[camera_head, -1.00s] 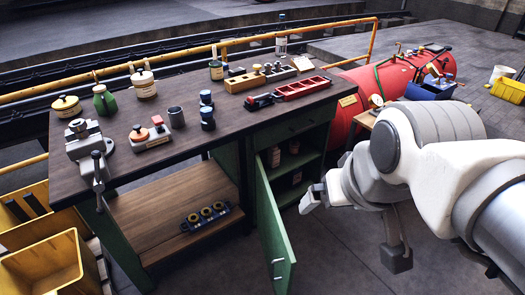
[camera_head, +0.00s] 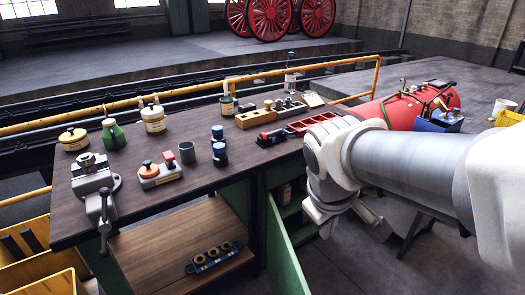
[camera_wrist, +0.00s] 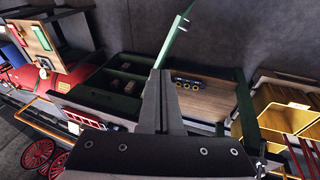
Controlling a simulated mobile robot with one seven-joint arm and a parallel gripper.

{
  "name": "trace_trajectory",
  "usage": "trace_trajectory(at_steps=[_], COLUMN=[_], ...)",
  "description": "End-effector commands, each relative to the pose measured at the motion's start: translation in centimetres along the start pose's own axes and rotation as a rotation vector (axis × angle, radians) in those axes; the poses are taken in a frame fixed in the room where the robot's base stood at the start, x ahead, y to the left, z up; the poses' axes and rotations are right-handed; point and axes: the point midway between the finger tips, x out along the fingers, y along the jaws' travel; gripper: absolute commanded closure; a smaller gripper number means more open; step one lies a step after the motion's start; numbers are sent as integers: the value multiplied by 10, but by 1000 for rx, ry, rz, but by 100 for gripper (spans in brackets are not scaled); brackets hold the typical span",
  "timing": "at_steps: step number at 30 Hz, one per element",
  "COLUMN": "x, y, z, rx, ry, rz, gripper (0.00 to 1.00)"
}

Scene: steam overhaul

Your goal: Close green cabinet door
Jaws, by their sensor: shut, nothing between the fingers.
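The green cabinet door (camera_head: 285,245) stands open, swung out from the front of the green cabinet under the workbench. Its lower part is cut off in the head view. In the wrist view the door (camera_wrist: 177,38) shows edge-on beyond my fingertips. The open cabinet (camera_wrist: 122,84) shows its shelves with small items. My gripper (camera_head: 326,230) is shut and empty, to the right of the door in front of the cabinet opening. In the wrist view my gripper's fingertips (camera_wrist: 160,74) overlap the line of the door's near end; whether they touch it I cannot tell.
The workbench top (camera_head: 130,205) carries jars, a vise (camera_head: 95,190) and a red tray (camera_head: 312,123). A red tank (camera_head: 400,105) stands behind my arm. Yellow bins (camera_head: 25,240) are at the left. A lower wooden shelf (camera_head: 170,245) holds a small part.

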Motion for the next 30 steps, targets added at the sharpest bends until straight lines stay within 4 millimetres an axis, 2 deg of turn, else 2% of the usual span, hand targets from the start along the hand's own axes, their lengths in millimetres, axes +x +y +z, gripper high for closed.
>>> trace_trajectory(at_steps=[1,11,21,25,30], x=[20,127,253,289,312], y=[-2,-16,-61,-80,-93], z=[-6,-46,-72,-75,-77], rx=[-69,-554,-1037,-1171,-1261], ry=[-32,-161,-211,-207,-197], rz=[-1,-31,-147,-191,-220], gripper=[100,100,100,100,100])
